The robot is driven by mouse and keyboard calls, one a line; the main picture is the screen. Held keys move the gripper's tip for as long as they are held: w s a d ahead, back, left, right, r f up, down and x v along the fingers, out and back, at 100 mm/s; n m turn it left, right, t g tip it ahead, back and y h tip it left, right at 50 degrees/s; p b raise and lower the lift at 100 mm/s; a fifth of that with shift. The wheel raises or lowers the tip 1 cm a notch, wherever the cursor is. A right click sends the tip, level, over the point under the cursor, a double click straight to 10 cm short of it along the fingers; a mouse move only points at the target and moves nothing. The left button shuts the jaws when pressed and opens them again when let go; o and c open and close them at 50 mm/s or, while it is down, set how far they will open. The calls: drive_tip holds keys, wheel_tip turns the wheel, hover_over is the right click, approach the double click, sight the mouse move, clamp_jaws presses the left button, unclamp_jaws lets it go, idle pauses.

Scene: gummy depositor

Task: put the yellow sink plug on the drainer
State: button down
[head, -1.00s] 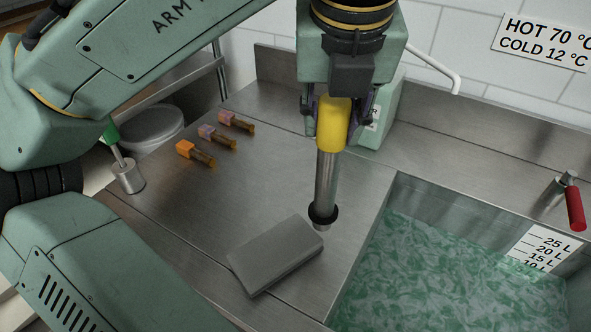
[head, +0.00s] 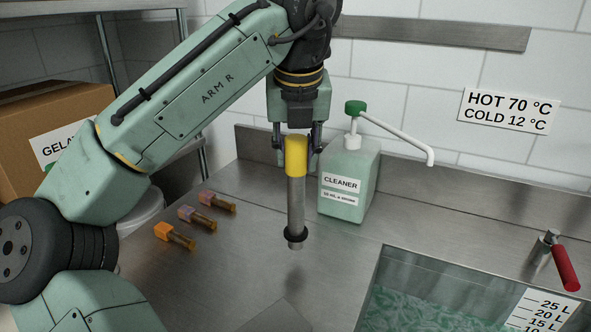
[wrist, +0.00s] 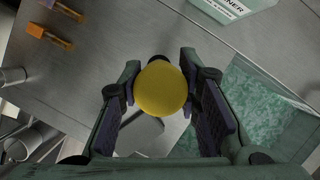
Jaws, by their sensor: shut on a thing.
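The yellow sink plug is a steel tube with a yellow top (head: 296,157) and a black ring near its lower end. My gripper (head: 296,150) is shut on the yellow top and holds the plug upright above the steel drainer (head: 225,265). The plug's lower end looks clear of the surface. In the wrist view the round yellow top (wrist: 161,89) sits between my two fingers (wrist: 161,95) and hides most of the tube below.
A green cleaner bottle (head: 348,185) with a pump spout stands right of the plug. The sink with green water (head: 430,310) and a red-handled tap (head: 565,268) are at right. A grey slab (head: 280,316) lies in front.

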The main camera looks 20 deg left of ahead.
drive_tip(key=b+x, duration=0.3)
drive_tip(key=shift+a, duration=0.1)
drive_tip(key=shift+f+b, duration=0.45)
drive_tip(key=shift+b, duration=0.4)
drive_tip(key=shift+f, duration=0.15)
drive_tip(key=c, duration=1.2)
unclamp_jaws()
drive_tip(key=p+v, duration=0.6)
drive_tip(key=v, duration=0.6)
drive_tip(key=shift+s+r, duration=0.1)
drive_tip(key=shift+r, duration=0.1)
